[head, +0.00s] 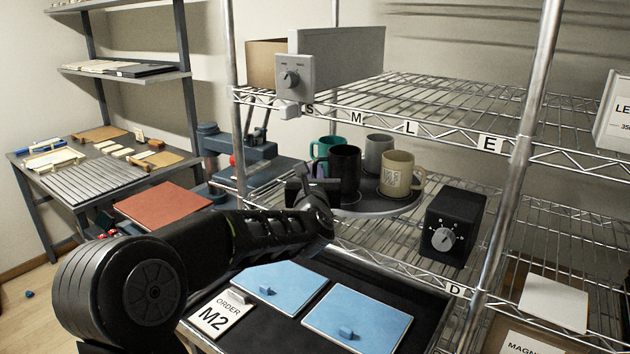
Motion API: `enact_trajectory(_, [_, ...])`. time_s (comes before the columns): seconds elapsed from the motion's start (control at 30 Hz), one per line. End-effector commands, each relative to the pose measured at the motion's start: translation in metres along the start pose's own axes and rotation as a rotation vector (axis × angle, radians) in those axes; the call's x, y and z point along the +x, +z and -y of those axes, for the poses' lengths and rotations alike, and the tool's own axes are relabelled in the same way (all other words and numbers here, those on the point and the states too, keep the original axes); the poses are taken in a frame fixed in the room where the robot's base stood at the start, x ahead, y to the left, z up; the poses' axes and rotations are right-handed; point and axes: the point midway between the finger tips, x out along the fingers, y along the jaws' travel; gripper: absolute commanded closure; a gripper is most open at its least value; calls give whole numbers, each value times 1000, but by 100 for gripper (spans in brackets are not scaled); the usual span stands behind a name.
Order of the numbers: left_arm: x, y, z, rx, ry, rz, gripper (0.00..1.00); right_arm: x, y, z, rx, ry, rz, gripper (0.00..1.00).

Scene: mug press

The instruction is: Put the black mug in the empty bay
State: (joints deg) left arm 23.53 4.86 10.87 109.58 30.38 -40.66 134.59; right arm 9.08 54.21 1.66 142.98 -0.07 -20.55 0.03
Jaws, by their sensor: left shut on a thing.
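The black mug (345,172) is upright at the front left of a dark round tray (385,210) on the wire shelf. My left gripper (312,190) reaches in from the left beside the black mug and is shut on it; the exact contact is hard to see. Also at the tray are a teal mug (324,148) behind left, a grey mug (378,153) at the back, and a beige mug (397,174) with a printed label at right. The gripper and black mug hide part of the tray, so I cannot tell if the mug touches it. My right gripper is not in view.
A black box with a dial (455,226) stands right of the tray. A grey box with a knob (335,62) sits on the shelf above. The metal post (518,170) is at right. Blue panels (357,314) lie in front below.

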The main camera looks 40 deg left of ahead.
Motion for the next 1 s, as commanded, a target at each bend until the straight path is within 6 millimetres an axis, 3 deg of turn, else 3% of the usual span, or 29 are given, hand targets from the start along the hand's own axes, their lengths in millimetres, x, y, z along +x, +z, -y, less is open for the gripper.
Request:
enact_trajectory(0.13, [0,-17,0,-1,0,0,100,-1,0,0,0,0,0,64])
enact_trajectory(0.53, [0,-21,0,-2,0,3,100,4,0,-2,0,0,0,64])
enact_trajectory(0.57, [0,-21,0,-1,0,-1,88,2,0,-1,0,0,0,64])
enact_trajectory(0.8, [0,-21,0,-1,0,-1,69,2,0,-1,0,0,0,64])
enact_trajectory(1.0, [0,-21,0,-1,0,-1,69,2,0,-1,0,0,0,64])
